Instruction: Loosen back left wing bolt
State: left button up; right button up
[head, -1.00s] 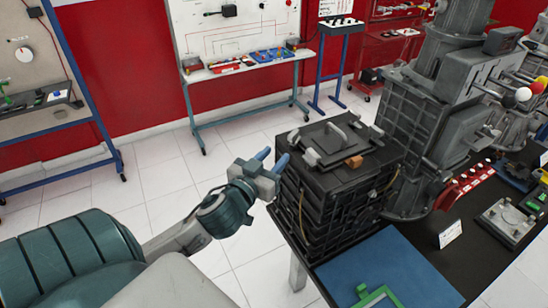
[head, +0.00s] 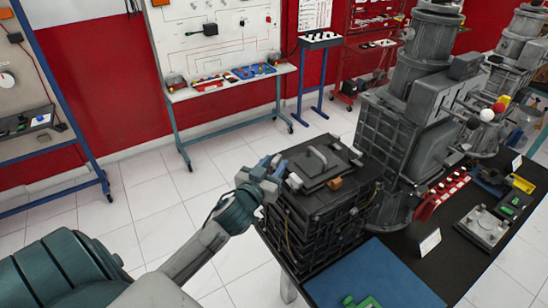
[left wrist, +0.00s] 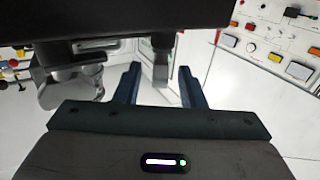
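The black box (head: 318,205) stands on the dark bench, with a grey handle and small grey fittings on its lid. A grey wing bolt (head: 294,181) shows at the lid's left edge; I cannot tell for certain if it is the back left one. My left gripper (head: 274,164) is at the lid's left side, close to the fittings. In the left wrist view, the left gripper (left wrist: 158,86) is open. A grey tab-like bolt (left wrist: 161,64) hangs in the gap between its fingers, with no clear contact. My right gripper is out of view.
An orange block (head: 335,183) sits on the lid's front edge. A large grey machine (head: 405,125) stands close to the right of the box. A blue mat (head: 375,275) lies in front. Open tiled floor is to the left.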

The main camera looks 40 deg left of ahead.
pick_arm(q)
jog(key=shift+w, duration=0.4)
grip_shut()
jog(key=shift+f+y+b, duration=0.15)
jog(key=shift+y+b, duration=0.15)
jog(key=shift+b, duration=0.1)
jog(key=shift+n+y+b, duration=0.4)
jog(key=shift+n+y, duration=0.3)
grip_release()
